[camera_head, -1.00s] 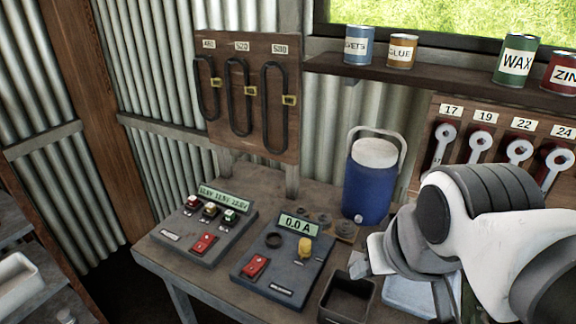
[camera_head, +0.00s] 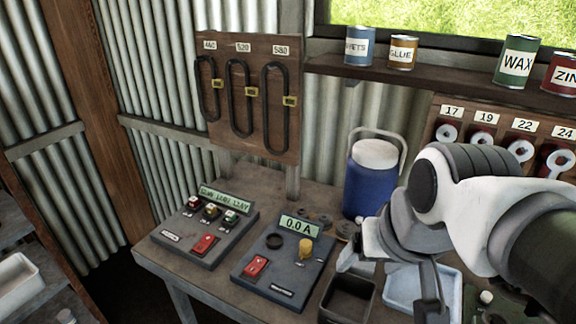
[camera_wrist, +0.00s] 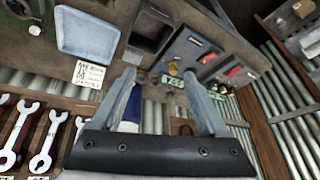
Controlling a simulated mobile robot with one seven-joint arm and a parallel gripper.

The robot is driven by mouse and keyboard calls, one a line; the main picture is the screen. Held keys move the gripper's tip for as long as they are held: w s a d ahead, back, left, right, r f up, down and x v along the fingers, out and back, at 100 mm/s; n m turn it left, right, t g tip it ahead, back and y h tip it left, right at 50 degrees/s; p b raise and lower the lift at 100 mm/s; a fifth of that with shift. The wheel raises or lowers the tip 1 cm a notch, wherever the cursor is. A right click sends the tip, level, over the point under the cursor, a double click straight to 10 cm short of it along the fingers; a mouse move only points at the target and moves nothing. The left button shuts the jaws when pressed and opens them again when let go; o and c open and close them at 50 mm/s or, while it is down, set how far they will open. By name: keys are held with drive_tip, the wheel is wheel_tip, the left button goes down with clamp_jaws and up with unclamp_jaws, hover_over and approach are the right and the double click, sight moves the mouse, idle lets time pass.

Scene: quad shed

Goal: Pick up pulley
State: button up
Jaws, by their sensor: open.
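Several small round grey-brown discs (camera_head: 318,218) lie on the bench behind the meter box with the yellow knob; they look like pulleys, but are too small to tell for sure. Another disc sits on a small wooden piece (camera_head: 346,231) beside the blue jug. My gripper (camera_head: 392,272) is open above the bench, right of these discs and over the area of the dark bin and pale tray. In the wrist view, my gripper (camera_wrist: 158,76) has its two fingers apart, with no object held between them. I cannot make out the pulley clearly in the wrist view.
The blue jug (camera_head: 370,182) stands at the back of the bench. A dark open bin (camera_head: 349,298) and a pale blue tray (camera_wrist: 88,42) are near my gripper. Two meter boxes, one with a round knob (camera_head: 305,249), fill the left. Wrenches (camera_wrist: 45,145) hang on the wall.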

drive_tip(key=w+a+f+m+g+y, duration=0.25)
drive_tip(key=w+m, duration=0.35)
drive_tip(key=w, duration=0.3)
drive_tip(key=m+t+y+b, duration=0.35)
drive_tip(key=m+y, duration=0.55)
drive_tip(key=m, duration=0.8)
approach(305, 211)
drive_tip(key=shift+s+d+r+p, duration=0.15)
drive_tip(key=shift+s+d+r, duration=0.15)
drive_tip(key=shift+s, duration=0.25)
drive_tip(key=shift+s+d+r+p, duration=0.15)
drive_tip(key=shift+s+d, duration=0.2)
drive_tip(key=shift+s, duration=0.2)
drive_tip(key=shift+w+d+f+t, duration=0.1)
drive_tip(key=shift+w+d+t, duration=0.1)
drive_tip(key=shift+w+t, duration=0.15)
drive_tip(key=shift+w+a+f, duration=0.15)
drive_tip(key=shift+w+f, duration=0.05)
drive_tip(key=shift+w, duration=0.05)
drive_tip(key=x, duration=1.1)
drive_tip(key=shift+a, duration=0.2)
clamp_jaws()
drive_tip(key=shift+r, duration=0.15)
